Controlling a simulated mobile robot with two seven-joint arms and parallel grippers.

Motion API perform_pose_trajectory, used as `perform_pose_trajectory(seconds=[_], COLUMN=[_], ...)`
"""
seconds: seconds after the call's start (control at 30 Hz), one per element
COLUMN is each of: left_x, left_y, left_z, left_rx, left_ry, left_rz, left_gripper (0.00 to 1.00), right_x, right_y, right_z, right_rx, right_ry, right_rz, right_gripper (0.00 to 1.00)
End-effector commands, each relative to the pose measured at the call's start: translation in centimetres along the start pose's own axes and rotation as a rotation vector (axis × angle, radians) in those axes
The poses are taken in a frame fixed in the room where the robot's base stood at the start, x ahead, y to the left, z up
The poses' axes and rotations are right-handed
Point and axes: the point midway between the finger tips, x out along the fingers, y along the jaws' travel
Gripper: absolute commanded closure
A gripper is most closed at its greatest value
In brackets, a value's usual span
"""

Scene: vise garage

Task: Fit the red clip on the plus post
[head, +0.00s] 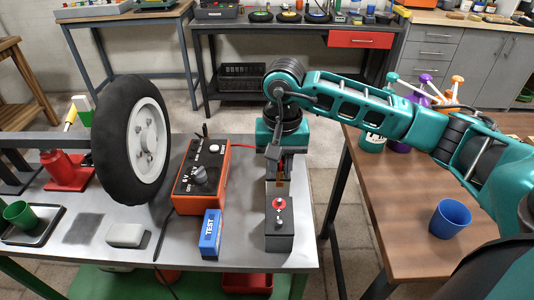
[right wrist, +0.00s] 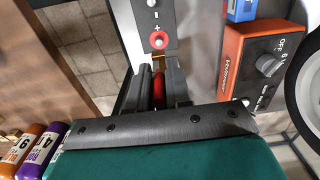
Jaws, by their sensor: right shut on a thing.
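The battery (head: 279,228) is a dark box with a grey top on the metal bench. Its plus post (head: 279,203) has a red ring and sits beside a plus mark; it also shows in the right wrist view (right wrist: 158,41). My right gripper (right wrist: 161,88) is shut on the red clip (right wrist: 159,90), whose coppery tip points at the plus post. The tip is very close to the post's near side; I cannot tell whether they touch. In the head view the gripper (head: 281,168) is just behind the post and hides most of the clip. My left gripper is out of view.
The orange charger (head: 203,178) stands left of the battery, with a red cable running toward my gripper. A blue TEST box (head: 210,233) is in front of it. A wheel (head: 132,140) stands further left. A wooden table (head: 415,200) with a blue cup (head: 450,218) is at right.

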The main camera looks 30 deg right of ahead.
Motion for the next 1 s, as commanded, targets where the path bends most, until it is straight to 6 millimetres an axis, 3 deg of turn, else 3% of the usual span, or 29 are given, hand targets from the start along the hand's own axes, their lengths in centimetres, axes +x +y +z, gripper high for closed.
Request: perform_pose_trajectory(seconds=[0.23,0.63,1.0], left_x=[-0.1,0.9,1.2], left_y=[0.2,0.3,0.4], left_z=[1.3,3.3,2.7], left_rx=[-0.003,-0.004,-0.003], left_ry=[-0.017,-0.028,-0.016], left_rz=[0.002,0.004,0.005], left_gripper=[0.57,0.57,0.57], right_x=[0.8,4.1,4.6], right_y=[0.1,0.0,0.0], right_z=[-0.1,0.0,0.0], right_rx=[0.009,0.006,0.006], right_ry=[-0.002,-0.002,0.000], right_rz=[0.000,-0.001,-0.001], right_gripper=[1.00,1.00,1.00])
